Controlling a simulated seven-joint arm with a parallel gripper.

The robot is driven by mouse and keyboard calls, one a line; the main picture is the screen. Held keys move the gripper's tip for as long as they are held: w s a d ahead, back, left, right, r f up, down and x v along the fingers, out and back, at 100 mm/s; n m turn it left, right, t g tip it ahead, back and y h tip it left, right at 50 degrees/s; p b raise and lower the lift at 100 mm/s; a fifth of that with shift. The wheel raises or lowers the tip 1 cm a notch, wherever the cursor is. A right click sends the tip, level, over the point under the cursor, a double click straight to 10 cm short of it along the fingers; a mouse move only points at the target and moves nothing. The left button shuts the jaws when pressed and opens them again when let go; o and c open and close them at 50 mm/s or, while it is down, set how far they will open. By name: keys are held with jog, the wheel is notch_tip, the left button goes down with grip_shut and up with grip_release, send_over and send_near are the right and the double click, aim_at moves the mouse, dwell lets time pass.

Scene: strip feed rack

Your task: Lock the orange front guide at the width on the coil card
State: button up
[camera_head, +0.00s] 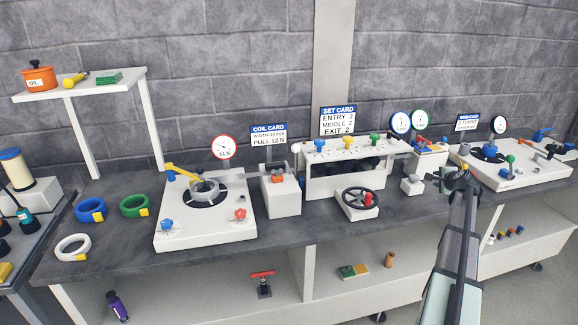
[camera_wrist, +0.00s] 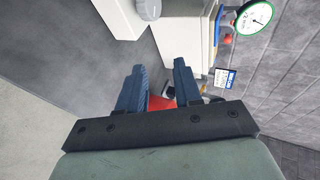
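An orange-red piece (camera_head: 277,179), which looks like the front guide, sits on a white block (camera_head: 283,198) left of the middle of the bench. It is small, and its scale and any lock cannot be read. The coil card (camera_head: 268,135) stands behind it; it reads PULL 12 N below a width line that looks like 30 mm. My gripper (camera_head: 455,178) is far to the right of the guide, above the bench. In the wrist view my gripper (camera_wrist: 160,80) has its two blue fingers apart. A red thing (camera_wrist: 160,103) shows between them, seemingly beyond and not held.
A white rack (camera_head: 345,180) with coloured knobs and a black handwheel (camera_head: 360,202) stand between my gripper and the guide. A small block with a grey knob (camera_head: 412,184) is just left of my gripper. The coil plate (camera_head: 205,225) is at left. Bare bench lies along the front.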

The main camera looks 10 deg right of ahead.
aim_at(277, 169)
jog(key=w+a+r+m+g+y, duration=0.2)
jog(key=w+a+r, duration=0.5)
jog(key=a+r, duration=0.35)
jog(key=w+a+r+m+g+y, duration=0.1)
jog(key=w+a+r+y, duration=0.1)
jog(key=w+a+r, duration=0.75)
jog(key=a+n+g, duration=0.1)
jog(key=a, duration=0.6)
jog(key=a+n+g, duration=0.1)
jog(key=a+g, duration=0.1)
jog(key=a, duration=0.5)
jog(key=w+a+f+n+g+y, duration=0.1)
jog(key=a, duration=0.6)
jog(key=s+a+n+g+h, duration=0.1)
jog(key=a+n+g, duration=0.1)
jog(key=a, duration=0.7)
jog(key=s+a+n+g, duration=0.1)
jog(key=a+g, duration=0.2)
jog(key=a, duration=0.6)
jog(key=f, duration=1.3)
jog(key=shift+a+f, duration=0.15)
jog(key=shift+a, duration=0.05)
jog(key=shift+c, duration=0.4)
grip_shut()
